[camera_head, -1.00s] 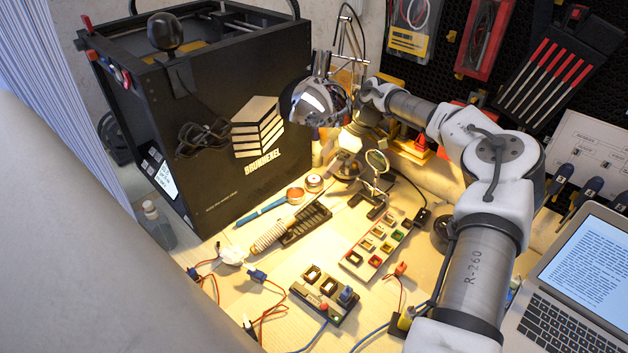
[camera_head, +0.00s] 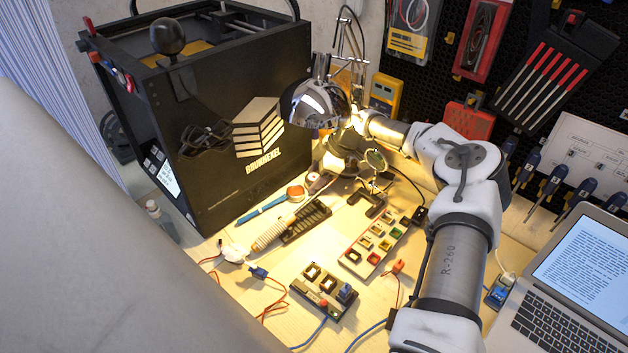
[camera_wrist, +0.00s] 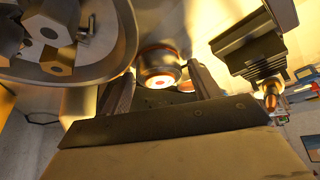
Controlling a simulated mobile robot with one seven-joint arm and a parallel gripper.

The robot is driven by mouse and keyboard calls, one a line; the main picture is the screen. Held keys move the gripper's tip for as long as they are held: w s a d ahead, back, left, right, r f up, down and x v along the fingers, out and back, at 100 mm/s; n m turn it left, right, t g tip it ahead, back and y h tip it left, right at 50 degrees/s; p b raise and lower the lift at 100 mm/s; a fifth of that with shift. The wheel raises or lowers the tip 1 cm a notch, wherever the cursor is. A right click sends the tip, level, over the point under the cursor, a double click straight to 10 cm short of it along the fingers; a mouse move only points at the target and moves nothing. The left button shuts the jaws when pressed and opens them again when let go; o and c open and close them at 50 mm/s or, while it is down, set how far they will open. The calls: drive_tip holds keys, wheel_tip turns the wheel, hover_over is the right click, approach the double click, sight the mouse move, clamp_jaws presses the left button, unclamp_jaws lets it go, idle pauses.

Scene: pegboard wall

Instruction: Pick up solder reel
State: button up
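Two small reels with copper-orange rims lie on the workbench beside the black printer box. One reel (camera_head: 296,192) lies by the blue-handled tool; the other reel (camera_head: 312,180) is just behind it, close to my gripper. I cannot tell for sure which is the solder reel. In the wrist view, a round reel with a pale centre (camera_wrist: 158,70) sits beyond and between my fingertips, with a second reddish round thing (camera_wrist: 186,86) at its right. My gripper (camera_wrist: 160,85) is open and empty, its two fingers apart. In the head view it is largely hidden around the desk lamp.
A magnifier stand (camera_head: 375,160) is at the right of the reels, a soldering iron stand (camera_head: 306,222) in front. The black printer box (camera_head: 230,150) bounds the left. A grey round rim (camera_wrist: 75,75) looms close in the wrist view.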

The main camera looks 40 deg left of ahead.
drive_tip(key=c, duration=0.9)
drive_tip(key=shift+r, duration=0.1)
